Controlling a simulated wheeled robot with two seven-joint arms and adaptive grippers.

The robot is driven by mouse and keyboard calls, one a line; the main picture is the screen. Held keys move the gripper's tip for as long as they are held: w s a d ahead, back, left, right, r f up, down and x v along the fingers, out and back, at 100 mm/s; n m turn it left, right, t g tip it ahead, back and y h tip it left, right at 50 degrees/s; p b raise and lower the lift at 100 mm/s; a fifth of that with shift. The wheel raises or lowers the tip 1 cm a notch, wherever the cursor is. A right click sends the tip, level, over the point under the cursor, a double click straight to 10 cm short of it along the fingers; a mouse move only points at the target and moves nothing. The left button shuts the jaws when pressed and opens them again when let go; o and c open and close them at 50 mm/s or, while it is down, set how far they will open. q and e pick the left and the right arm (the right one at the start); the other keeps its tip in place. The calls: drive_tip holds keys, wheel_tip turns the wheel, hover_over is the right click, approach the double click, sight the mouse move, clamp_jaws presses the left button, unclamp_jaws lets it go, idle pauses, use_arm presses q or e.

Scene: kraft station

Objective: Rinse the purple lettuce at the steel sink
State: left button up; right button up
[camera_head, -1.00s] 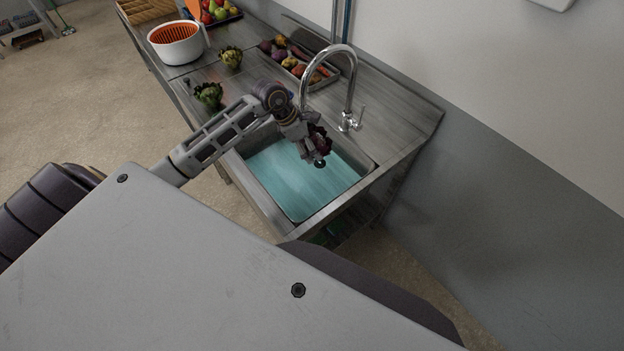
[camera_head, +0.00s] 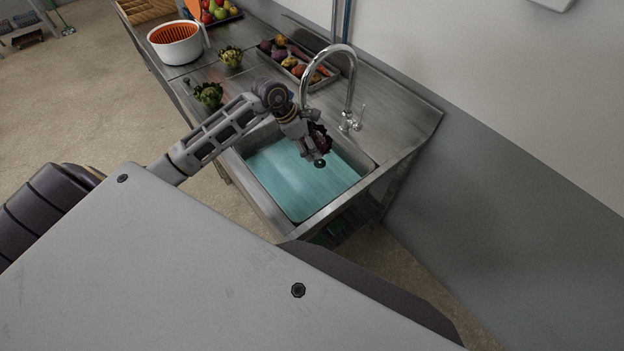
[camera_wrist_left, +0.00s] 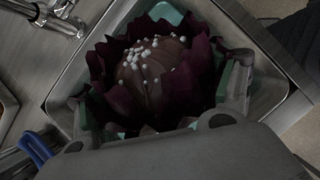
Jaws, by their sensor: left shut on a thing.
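The purple lettuce (camera_head: 319,137) is a dark, leafy head held over the steel sink (camera_head: 365,172), near the faucet (camera_head: 349,85). My left gripper (camera_head: 312,150) is shut on it. In the left wrist view the lettuce (camera_wrist_left: 200,85) fills the middle, with dark purple leaves, a brownish centre and several small white beads on it. The fingers of my left gripper (camera_wrist_left: 165,95) lie on either side of it. The sink holds blue-green water. I cannot tell whether the lettuce touches the water. My right gripper is not in view.
Two green heads, one at the near edge (camera_head: 208,95) and one farther back (camera_head: 231,57), stand on the counter. A tray of root vegetables (camera_head: 325,81) lies behind the sink. A white spinner with an orange basket (camera_head: 176,43) stands at the far left. The wall borders the right.

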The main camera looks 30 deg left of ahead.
sight(311, 134)
use_arm(q)
drive_tip(key=shift+r, duration=1.65)
drive_tip(key=shift+s, duration=0.2)
